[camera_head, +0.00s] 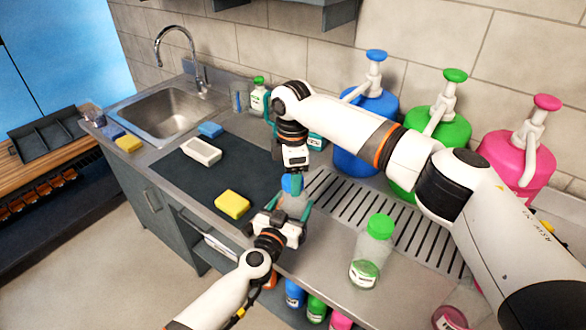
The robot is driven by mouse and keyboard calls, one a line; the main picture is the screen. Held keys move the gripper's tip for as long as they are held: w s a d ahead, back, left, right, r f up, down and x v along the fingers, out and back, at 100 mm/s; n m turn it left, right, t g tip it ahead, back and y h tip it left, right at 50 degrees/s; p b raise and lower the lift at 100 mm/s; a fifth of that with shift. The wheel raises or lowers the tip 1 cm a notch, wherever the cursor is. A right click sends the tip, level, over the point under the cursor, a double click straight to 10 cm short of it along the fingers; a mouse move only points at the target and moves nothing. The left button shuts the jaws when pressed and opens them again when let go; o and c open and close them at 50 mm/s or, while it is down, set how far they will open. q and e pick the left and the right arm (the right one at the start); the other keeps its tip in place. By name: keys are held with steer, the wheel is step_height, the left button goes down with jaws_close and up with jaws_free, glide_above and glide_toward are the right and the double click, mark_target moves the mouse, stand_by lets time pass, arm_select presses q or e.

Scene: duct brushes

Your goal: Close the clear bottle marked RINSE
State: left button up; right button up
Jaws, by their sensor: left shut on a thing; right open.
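A small clear bottle (291,202) with a blue cap (288,183) stands at the front edge of the counter, between the fingers of my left gripper (288,207). The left gripper is shut on its body. My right gripper (295,184) points down from above at the blue cap and is open. Its fingers are beside the cap; whether they touch it I cannot tell. The bottle's label is hidden by the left gripper, so I cannot read RINSE on it. Whether the cap sits fully down on the neck is not clear.
A green-capped clear bottle (371,252) stands to the right on the counter. Blue (366,110), green (436,128) and pink (514,160) pump jugs line the wall. A yellow sponge (232,204) and white tray (201,151) lie on the dark mat (180,178), left of the grippers.

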steer(key=c, duration=1)
steer(key=m, duration=0.4)
steer(key=shift+f+m, duration=0.1)
steer(key=shift+m, duration=0.3)
steer(key=m, duration=0.3)
steer(key=o, duration=1.2)
steer(key=shift+c, duration=0.2)
step_height(320, 180, up, 12)
